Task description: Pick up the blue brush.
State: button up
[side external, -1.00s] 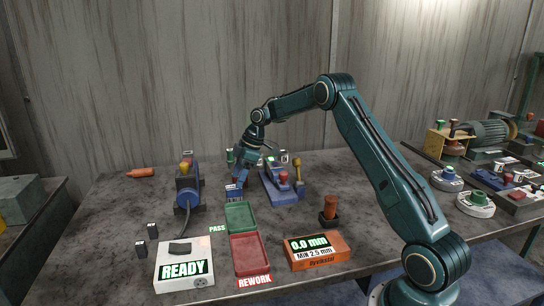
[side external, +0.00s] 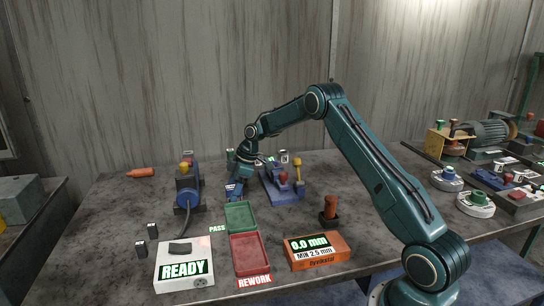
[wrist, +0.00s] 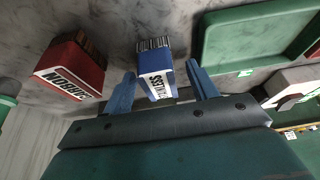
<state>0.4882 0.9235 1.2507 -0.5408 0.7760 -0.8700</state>
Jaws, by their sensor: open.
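The blue brush (wrist: 153,72) is a blue block with a white label and dark bristles at its far end in the wrist view. In the side view the blue brush (side external: 233,191) is small, just left of the green tray and partly hidden by my gripper. My gripper (wrist: 160,69) is open, with one blue finger on each side of the brush. A gap shows on both sides, wider on the right. In the side view my gripper (side external: 237,181) points down at the brush, low over the table.
A red brush (wrist: 72,66) labelled CARBON lies left of the blue one in the wrist view. The green tray (side external: 240,204) and red tray (side external: 249,238) are in front. A blue fixture (side external: 285,192) stands to the right, a blue grinder-like machine (side external: 187,182) to the left.

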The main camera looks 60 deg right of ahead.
jog(key=c, duration=1.1)
jog(key=shift+r, duration=5.05)
